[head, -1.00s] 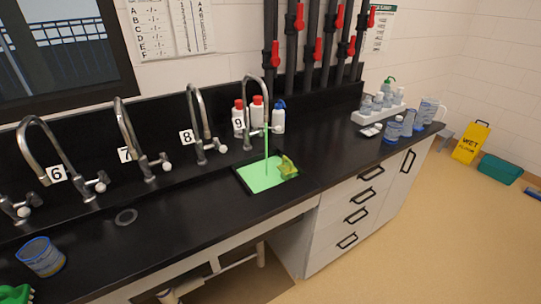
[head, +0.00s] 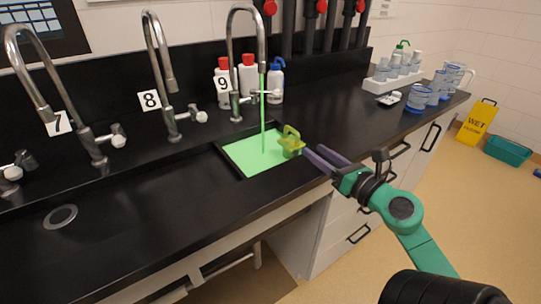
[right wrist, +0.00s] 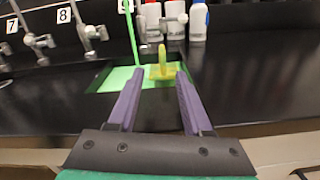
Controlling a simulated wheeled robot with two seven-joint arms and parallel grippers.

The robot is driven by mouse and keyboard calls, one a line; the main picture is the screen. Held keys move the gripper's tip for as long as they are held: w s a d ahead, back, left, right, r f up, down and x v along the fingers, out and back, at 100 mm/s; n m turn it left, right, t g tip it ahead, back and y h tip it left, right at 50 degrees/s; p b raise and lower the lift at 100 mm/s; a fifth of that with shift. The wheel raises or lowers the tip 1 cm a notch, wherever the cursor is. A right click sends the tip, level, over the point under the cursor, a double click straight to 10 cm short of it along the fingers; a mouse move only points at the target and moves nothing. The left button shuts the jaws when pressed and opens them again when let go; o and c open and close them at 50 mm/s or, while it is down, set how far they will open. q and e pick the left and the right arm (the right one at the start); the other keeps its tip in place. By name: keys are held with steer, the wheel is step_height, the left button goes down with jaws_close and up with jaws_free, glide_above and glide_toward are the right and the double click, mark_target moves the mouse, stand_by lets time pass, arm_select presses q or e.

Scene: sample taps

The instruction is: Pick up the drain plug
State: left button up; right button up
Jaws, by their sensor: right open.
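The drain plug looks like the yellow-green piece with an upright handle (head: 291,142), at the right edge of the sink filled with green liquid (head: 250,160). In the right wrist view the plug (right wrist: 163,68) stands ahead, between the lines of the two fingers. My right gripper (head: 314,158) is open and empty, its purple fingertips just right of the plug and apart from it in the head view. It also shows in the right wrist view (right wrist: 158,90). The plug's lower part may be hidden by the liquid. My left gripper is out of view.
Tap 9 (head: 232,60) runs a green stream into the sink, left of the plug. Bottles (head: 248,74) stand behind it. A bottle rack (head: 393,75) and beakers (head: 418,98) stand at the right. The counter (head: 140,215) is clear in front.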

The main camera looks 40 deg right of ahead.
mark_target(295, 132)
steer(key=w+p, duration=0.1)
steer(key=w, duration=0.1)
steer(key=w+r+p, duration=0.1)
steer(key=shift+w+d+r, duration=0.1)
steer(key=shift+w, duration=0.25)
steer(key=w, duration=0.2)
steer(key=w+p, duration=0.1)
steer(key=w, duration=0.2)
steer(key=w+p, duration=0.1)
steer(key=w, duration=0.2)
steer(key=shift+w+d, duration=0.15)
steer(key=shift+d, duration=0.15)
steer(key=shift+w+f, duration=0.3)
steer(key=shift+f, duration=0.05)
steer(key=shift+s, duration=0.1)
jaws_close()
